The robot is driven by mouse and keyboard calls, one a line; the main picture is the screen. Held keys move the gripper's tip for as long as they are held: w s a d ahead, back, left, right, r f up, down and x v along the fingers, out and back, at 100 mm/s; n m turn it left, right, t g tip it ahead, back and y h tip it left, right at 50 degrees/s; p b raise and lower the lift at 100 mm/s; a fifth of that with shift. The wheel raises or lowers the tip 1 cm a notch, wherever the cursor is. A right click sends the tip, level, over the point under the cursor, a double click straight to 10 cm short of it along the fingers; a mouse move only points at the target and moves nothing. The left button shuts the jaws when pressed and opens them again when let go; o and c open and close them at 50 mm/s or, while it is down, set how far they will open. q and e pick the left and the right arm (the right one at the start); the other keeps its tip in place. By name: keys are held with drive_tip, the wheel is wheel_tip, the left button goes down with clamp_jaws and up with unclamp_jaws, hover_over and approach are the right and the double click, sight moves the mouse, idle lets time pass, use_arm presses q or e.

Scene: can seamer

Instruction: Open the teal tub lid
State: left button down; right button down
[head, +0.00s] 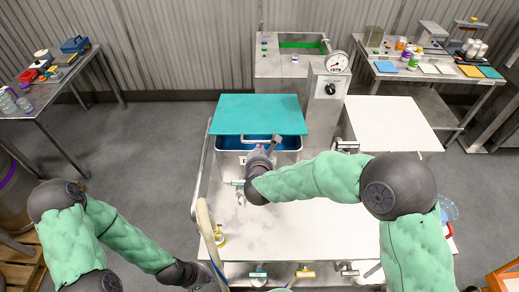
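A bar handle (258,139) is at the lid's front edge. My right gripper (272,145) is at this handle, and my wrist hides its fingers, so I cannot tell whether it grips. My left gripper (205,275) is low at the counter's front left, partly hidden by a hose, away from the tub.
A beige hose (208,235) and metal rail run along the counter's left side. A gauge post (326,100) stands right of the lid. A white surface (392,126) lies further right. The white counter (300,235) in front of the tub is mostly clear.

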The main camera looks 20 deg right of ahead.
drive_tip(key=w+d+r+g+p, duration=0.2)
drive_tip(key=w+r+p, duration=0.3)
drive_tip(key=r+p, duration=0.6)
drive_tip(key=w+d+r+g+p, duration=0.1)
drive_tip(key=w+r+p, duration=0.5)
drive_tip(key=r+p, duration=0.5)
drive_tip(key=w+d+r+p, duration=0.3)
drive_tip(key=w+r+p, duration=0.1)
drive_tip(key=w, duration=0.7)
drive_tip(key=w+d+r+p, duration=0.3)
drive_tip(key=w+r, duration=0.4)
drive_tip(key=w, duration=0.4)
drive_tip(key=shift+d+y+p, duration=0.15)
drive_tip(key=shift+y+p, duration=0.2)
drive_tip(key=shift+y, duration=0.05)
drive_tip(key=shift+f, duration=0.1)
